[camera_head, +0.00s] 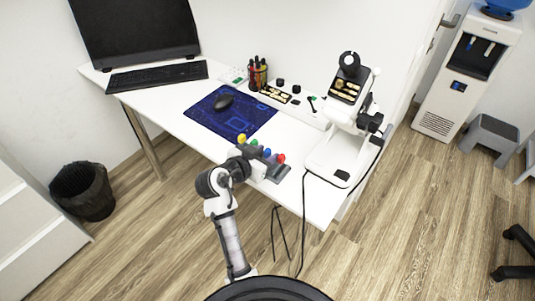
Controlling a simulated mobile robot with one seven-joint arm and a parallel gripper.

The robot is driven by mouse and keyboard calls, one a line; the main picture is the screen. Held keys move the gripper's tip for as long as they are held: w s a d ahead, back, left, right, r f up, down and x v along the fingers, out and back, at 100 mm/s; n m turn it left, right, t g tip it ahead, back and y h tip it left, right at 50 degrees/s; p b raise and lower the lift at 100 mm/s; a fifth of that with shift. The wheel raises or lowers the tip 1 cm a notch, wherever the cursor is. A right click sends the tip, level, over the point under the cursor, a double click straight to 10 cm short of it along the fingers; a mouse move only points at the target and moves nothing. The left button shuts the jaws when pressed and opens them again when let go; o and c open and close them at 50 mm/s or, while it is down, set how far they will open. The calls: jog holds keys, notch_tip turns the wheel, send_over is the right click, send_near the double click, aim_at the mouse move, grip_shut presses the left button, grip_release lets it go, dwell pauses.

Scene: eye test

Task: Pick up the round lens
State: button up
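A black ring with a pale centre, which looks like the round lens (349,60), sits upright at the top of the white eye-test device (330,155) on the right part of the desk. Its fine detail is too small to tell. My gripper (281,173) is over the front edge of the desk, to the left of the device's base and well below and left of the ring in the picture. It is apart from the ring. Whether its fingers are open or shut is not clear.
Yellow, green, blue and red knobs (281,158) stand right by my gripper. Behind are a blue mat (262,113) with a mouse (223,102), a pen holder (258,75) and a white tray (310,113) of small parts. A black cable (304,210) hangs off the front edge.

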jog(key=shift+x, duration=0.8)
grip_shut()
